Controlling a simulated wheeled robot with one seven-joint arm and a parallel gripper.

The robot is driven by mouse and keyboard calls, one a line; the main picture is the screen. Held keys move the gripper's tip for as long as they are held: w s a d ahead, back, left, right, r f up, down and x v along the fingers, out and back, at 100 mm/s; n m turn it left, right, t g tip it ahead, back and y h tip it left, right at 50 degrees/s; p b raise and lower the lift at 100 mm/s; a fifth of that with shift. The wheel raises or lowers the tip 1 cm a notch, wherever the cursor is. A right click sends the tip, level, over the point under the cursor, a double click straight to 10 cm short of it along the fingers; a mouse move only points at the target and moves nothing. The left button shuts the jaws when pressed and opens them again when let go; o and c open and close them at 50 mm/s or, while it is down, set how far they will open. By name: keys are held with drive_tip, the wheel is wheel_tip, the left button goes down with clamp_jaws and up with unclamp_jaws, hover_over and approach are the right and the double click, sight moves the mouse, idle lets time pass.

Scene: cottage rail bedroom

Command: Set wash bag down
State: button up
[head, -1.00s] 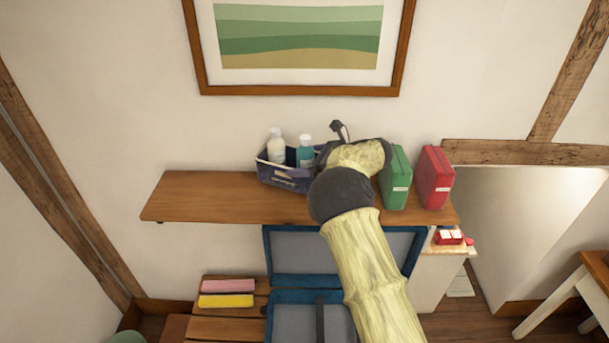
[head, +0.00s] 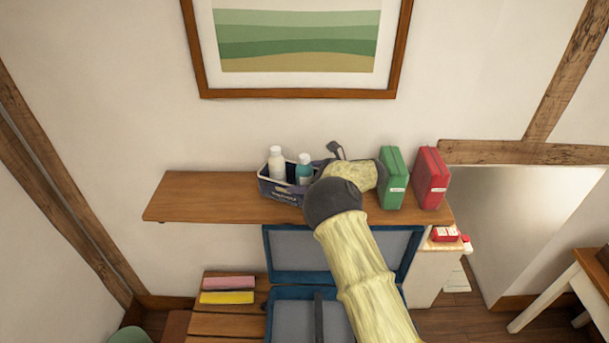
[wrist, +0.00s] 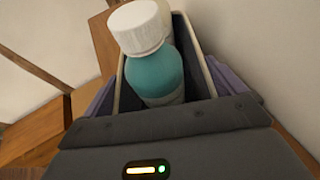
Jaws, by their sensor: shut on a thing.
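The wash bag (head: 282,194) is a dark blue-purple open-topped holder at the middle of the wooden shelf (head: 205,196). A white bottle (head: 277,166) and a teal bottle with a white cap (head: 304,172) stand in it. The wrist view shows the teal bottle (wrist: 155,75) and the bag's pale rim (wrist: 207,72) close up. My gripper (wrist: 165,122) is shut on the bag at its right end. My arm hides that end and the fingertips in the head view. The bag looks nearly level, on or just above the shelf; I cannot tell whether it touches.
A green box (head: 393,180) and a red box (head: 432,179) stand upright on the shelf, right of my gripper. The shelf's left part is bare. Below is an open blue case (head: 285,276), with pink (head: 229,283) and yellow (head: 227,297) items on a slatted wooden surface.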

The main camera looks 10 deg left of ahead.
drive_tip(key=shift+r, duration=0.1)
drive_tip(key=o, duration=0.7)
drive_tip(key=shift+o, duration=0.2)
drive_tip(key=shift+d, duration=0.1)
drive_tip(key=b+v, duration=0.5)
drive_tip(key=v, duration=0.6)
drive_tip(key=shift+d+b, duration=0.3)
drive_tip(key=shift+d, duration=0.05)
drive_tip(key=shift+r, duration=0.1)
drive_tip(key=shift+c, duration=0.4)
